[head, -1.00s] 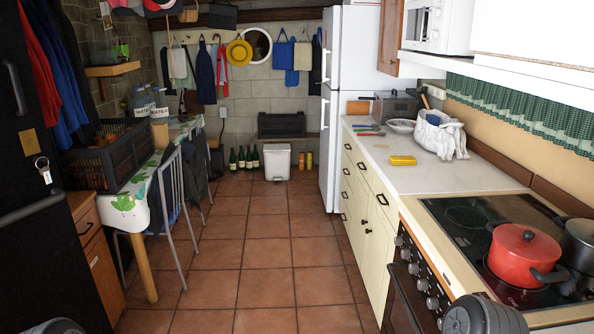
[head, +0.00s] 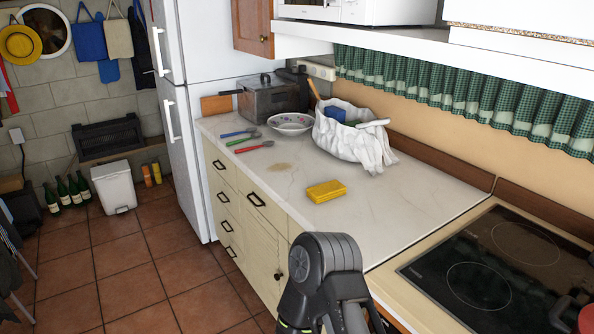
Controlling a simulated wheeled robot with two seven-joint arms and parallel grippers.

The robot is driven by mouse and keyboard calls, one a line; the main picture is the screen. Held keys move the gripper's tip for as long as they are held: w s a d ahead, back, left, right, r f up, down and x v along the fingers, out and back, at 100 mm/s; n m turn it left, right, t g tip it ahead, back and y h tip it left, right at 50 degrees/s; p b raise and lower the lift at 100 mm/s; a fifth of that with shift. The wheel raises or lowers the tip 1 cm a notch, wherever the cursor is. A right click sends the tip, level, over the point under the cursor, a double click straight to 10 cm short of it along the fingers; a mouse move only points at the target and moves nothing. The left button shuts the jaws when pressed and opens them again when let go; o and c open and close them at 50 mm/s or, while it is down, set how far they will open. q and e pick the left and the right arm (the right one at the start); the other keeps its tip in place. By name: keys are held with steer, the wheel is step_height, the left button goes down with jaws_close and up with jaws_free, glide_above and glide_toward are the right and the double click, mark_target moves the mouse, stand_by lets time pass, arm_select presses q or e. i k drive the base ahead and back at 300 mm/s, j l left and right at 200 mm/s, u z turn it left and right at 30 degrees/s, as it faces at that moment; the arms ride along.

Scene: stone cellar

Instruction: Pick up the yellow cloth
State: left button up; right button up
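The yellow cloth (head: 326,191) is a small folded pad lying flat on the pale countertop (head: 400,215), near its front edge and left of the cooktop. Part of one of my arms shows at the bottom centre, in front of the counter and below the cloth, apart from it. No gripper fingers show in this view. Nothing touches the cloth.
A white bag (head: 350,145) with items in it stands behind the cloth. Counter around the cloth is clear.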

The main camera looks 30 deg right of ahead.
mark_target(322, 192)
steer(key=i+j+z, duration=0.15)
steer(key=i+z, duration=0.25)
steer(key=i, duration=0.15)
steer(key=i+j+z, duration=0.35)
steer(key=i, duration=0.2)
steer(key=i+j+z, duration=0.4)
steer(key=i, duration=0.1)
